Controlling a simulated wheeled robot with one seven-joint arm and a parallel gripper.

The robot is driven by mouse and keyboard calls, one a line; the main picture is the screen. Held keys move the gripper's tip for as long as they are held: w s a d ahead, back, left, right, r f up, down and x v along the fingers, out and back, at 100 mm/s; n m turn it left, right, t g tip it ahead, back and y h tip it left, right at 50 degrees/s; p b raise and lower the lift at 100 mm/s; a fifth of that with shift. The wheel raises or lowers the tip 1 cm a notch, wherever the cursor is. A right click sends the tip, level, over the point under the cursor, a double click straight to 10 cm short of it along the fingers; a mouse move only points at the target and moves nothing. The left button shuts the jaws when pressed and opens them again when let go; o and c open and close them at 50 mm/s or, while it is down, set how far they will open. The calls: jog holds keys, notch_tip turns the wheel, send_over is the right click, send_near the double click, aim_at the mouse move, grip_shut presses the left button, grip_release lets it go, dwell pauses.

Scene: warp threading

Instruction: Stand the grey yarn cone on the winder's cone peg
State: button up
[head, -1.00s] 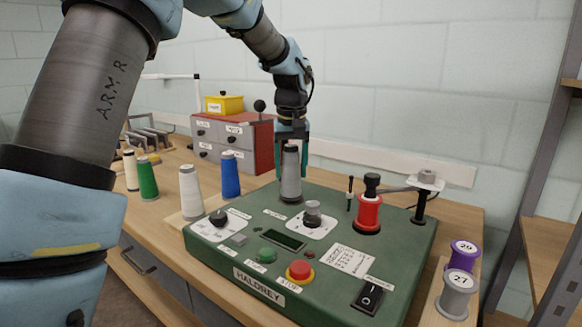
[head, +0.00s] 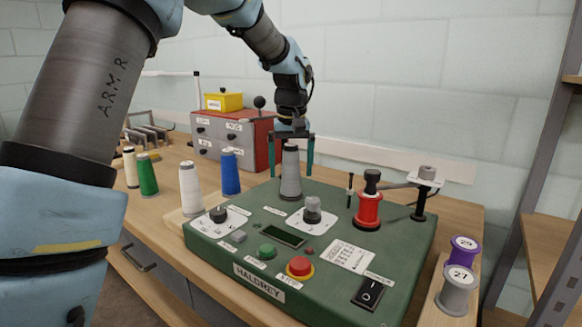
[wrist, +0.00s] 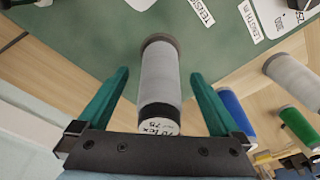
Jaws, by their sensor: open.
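The grey yarn cone (head: 290,176) stands upright at the back left of the green winder (head: 215,240). The peg is hidden, so I cannot see how the cone sits on it. My gripper (head: 293,165) is open above the cone, with one teal finger on each side of its upper part. In the wrist view the grey cone (wrist: 160,80) lies between the open fingers of my gripper (wrist: 160,85), with a visible gap on both sides.
A red spool (head: 368,203) and a guide post (head: 424,192) stand on the winder's right. White (head: 189,188), blue (head: 230,172) and green (head: 147,174) cones stand left of it. A red drawer box (head: 262,140) is behind. Spools numbered 29 (head: 459,260) and 27 (head: 457,290) stand at the right.

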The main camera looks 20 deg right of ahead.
jog(key=shift+r, duration=0.1)
jog(key=r, duration=0.3)
jog(key=s+r, duration=0.1)
jog(key=r, duration=0.3)
jog(key=r+b, duration=0.1)
jog(key=r, duration=0.2)
jog(key=shift+s+a+r, duration=0.15)
jog(key=shift+a+r, duration=0.05)
jog(key=shift+r, duration=0.1)
